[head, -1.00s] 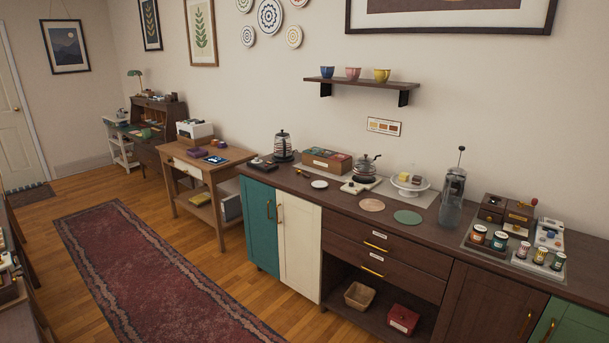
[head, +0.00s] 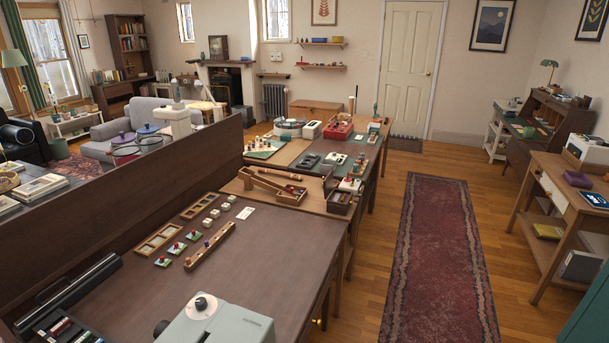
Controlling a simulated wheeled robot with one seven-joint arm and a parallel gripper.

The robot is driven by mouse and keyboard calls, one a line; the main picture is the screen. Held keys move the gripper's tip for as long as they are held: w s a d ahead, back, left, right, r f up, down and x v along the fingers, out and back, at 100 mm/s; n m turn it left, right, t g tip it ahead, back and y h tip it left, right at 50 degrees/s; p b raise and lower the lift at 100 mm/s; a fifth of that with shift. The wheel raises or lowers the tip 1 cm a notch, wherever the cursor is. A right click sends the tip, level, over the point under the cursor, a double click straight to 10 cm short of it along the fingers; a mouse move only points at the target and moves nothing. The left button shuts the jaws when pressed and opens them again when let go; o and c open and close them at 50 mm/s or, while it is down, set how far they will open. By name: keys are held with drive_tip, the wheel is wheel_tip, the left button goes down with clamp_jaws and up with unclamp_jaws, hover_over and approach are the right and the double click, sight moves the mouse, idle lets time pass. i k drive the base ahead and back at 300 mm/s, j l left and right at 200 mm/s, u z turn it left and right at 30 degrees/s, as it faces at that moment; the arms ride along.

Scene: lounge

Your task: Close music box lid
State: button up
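I cannot pick out a music box with certainty in the head view. A wooden piece with a slanted bar (head: 272,187) stands on the middle table, and a small dark open-topped box (head: 340,201) is at its right. A red box (head: 338,131) stands further back; at this size I cannot tell whether any of these is the music box or has a lid. My gripper is not in view.
A dark table (head: 270,262) with small wooden trays and blocks fills the front, with a grey device (head: 215,322) at its near edge. A long partition (head: 130,195) runs along its left. The red rug (head: 438,250) and floor at right are clear.

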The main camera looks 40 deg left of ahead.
sight(329, 181)
drive_tip(key=i+j+u, duration=0.15)
drive_tip(key=i+u, duration=0.25)
drive_tip(key=i, duration=0.4)
drive_tip(key=i+l+u, duration=0.1)
drive_tip(key=i+u, duration=0.3)
drive_tip(key=i, duration=0.4)
drive_tip(key=i+j+u, duration=0.1)
drive_tip(key=i+u, duration=0.85)
drive_tip(key=i+l+u, duration=0.15)
drive_tip(key=i+u, duration=0.15)
drive_tip(key=u, duration=0.15)
drive_tip(key=i+l+u, duration=0.35)
drive_tip(key=u, duration=2.5)
